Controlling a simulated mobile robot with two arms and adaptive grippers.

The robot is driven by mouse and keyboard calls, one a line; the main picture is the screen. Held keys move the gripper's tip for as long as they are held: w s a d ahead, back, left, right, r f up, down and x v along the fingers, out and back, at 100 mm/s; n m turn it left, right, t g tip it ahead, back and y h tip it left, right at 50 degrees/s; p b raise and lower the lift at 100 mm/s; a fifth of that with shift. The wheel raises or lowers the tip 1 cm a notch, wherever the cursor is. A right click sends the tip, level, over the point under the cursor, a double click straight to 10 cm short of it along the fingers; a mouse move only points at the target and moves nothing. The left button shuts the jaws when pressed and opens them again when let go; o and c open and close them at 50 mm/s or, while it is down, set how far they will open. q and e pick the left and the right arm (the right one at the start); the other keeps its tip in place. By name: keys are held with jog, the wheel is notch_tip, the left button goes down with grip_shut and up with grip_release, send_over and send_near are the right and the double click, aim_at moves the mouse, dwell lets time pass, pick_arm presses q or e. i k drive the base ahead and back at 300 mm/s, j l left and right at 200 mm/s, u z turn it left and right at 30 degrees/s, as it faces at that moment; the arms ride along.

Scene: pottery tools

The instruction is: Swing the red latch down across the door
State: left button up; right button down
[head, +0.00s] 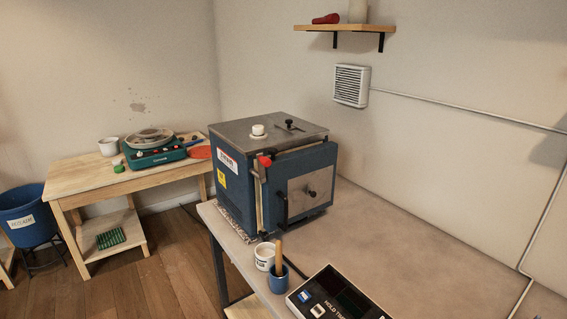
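A blue kiln (232,187) with a grey metal top stands on the grey table. Its door (310,190) faces right and toward me and has a pale metal panel with a dark knob. A black upright handle (283,207) is on the door's left side. A pale strip runs down the door's left edge; I cannot tell whether the door is fully closed. Neither gripper is in view.
A white cup (264,256), a blue cup (278,280) with a wooden tool, and a control box (335,297) stand in front of the kiln. The table (430,235) is clear to the right. A wall shelf (345,28) is above; a wooden bench (85,185) stands left.

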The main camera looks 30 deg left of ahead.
aim_at(262, 161)
jog(key=u, duration=1.1)
